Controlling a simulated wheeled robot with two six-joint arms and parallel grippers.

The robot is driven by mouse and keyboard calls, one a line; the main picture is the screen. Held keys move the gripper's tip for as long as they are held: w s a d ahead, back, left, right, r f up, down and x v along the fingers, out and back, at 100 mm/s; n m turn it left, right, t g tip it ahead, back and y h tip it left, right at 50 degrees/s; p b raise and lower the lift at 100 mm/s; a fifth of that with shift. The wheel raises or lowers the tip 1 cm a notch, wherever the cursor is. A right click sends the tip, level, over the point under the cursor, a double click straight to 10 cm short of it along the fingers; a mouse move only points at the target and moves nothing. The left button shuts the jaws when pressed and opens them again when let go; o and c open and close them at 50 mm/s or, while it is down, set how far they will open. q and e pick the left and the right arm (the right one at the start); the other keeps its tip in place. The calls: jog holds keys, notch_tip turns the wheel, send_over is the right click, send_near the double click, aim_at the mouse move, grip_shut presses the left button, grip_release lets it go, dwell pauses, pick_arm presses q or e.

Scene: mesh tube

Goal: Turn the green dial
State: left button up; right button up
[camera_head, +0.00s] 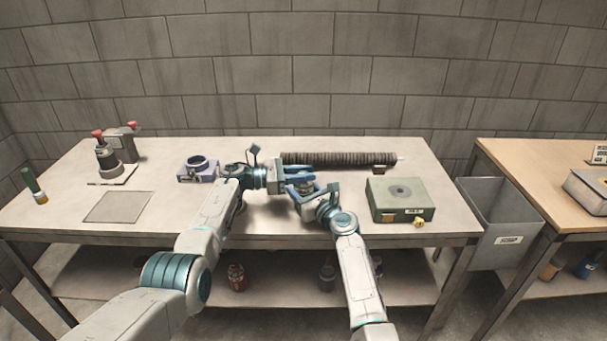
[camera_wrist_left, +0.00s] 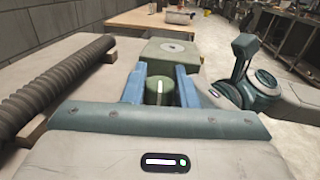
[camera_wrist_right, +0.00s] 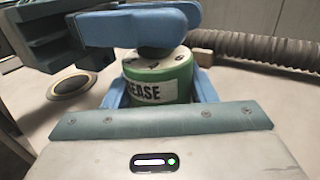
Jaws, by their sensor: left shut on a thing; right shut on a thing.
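In the left wrist view, a green dial (camera_wrist_left: 160,88) with a white line on top sits between the two blue fingers of my left gripper (camera_wrist_left: 161,82), which are shut on it. In the right wrist view, a round green body (camera_wrist_right: 157,80) with a pale top and a label ending in "EASE" stands upright between the fingers of my right gripper (camera_wrist_right: 160,90), shut on it. The left fingers cross just above this body and hide the dial there. In the head view, both grippers meet at the table's middle, left (camera_head: 298,180) and right (camera_head: 308,190), largely hiding dial and body.
A ribbed dark tube (camera_head: 340,159) lies behind the grippers on the table (camera_head: 270,225). A green box (camera_head: 385,210) stands to the right, a bluish block with a ring (camera_head: 197,170) to the left. A grey bin (camera_head: 495,215) stands between two tables.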

pick_arm(q)
jog(key=shift+f+n+t, duration=0.15)
jog(key=shift+n+t, duration=0.25)
jog(key=shift+t, duration=0.3)
jog(key=n+t+y, duration=0.2)
jog(key=n+t, duration=0.1)
jog(key=t, duration=0.1)
jog(key=n+t+y, duration=0.5)
jog(key=t, duration=0.1)
jog(key=shift+n+t, duration=0.3)
jog(key=shift+t, duration=0.1)
jog(key=o, duration=1)
jog(key=v, duration=1.2)
jog(key=shift+r, duration=0.25)
